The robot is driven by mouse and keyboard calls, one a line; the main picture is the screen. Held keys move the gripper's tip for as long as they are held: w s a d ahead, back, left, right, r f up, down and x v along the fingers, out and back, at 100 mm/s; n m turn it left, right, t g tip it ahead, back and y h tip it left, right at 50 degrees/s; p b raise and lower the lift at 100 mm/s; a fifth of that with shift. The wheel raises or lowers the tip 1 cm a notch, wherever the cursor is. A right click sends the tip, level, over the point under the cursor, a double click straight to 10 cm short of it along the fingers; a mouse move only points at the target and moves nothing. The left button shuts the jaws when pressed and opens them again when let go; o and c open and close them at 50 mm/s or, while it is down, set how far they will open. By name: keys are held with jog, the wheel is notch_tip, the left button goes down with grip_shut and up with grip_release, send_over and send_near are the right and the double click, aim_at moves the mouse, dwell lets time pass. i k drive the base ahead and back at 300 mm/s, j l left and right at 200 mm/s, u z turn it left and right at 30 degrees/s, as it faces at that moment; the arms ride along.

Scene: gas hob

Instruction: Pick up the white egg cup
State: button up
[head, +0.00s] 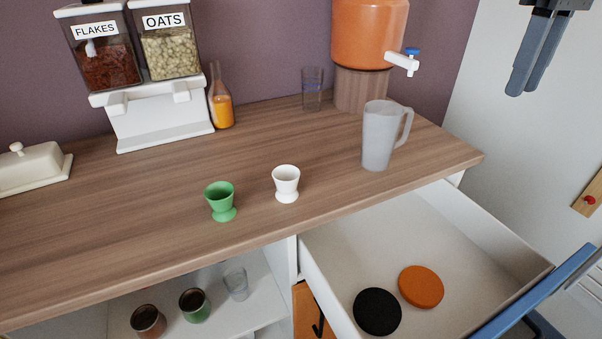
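The white egg cup (286,184) stands upright and empty on the wooden counter, near its front edge. A green egg cup (221,202) stands upright just to its left, a small gap away. My gripper (527,88) shows at the top right, partly cut off by the frame. Its two grey-blue fingers point down with a narrow gap between them and nothing in it. It is far to the right of the white egg cup and not touching anything.
A frosted jug (379,138) stands right of the cups on the counter (130,225). Behind are a bottle (221,101), a glass (313,92), cereal dispensers (171,45) and an orange drink dispenser (368,35). An open drawer (440,245) juts out at front right, holding black and orange discs.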

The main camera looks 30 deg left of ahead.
aim_at(286, 178)
jog(key=i+l+u, duration=0.1)
jog(key=u, duration=0.25)
jog(key=l+u, duration=0.15)
jog(key=u, duration=0.2)
jog(key=l+u, duration=0.2)
jog(key=u, duration=0.15)
jog(key=l+u, duration=0.25)
jog(key=u, duration=0.15)
jog(key=k+j, duration=0.05)
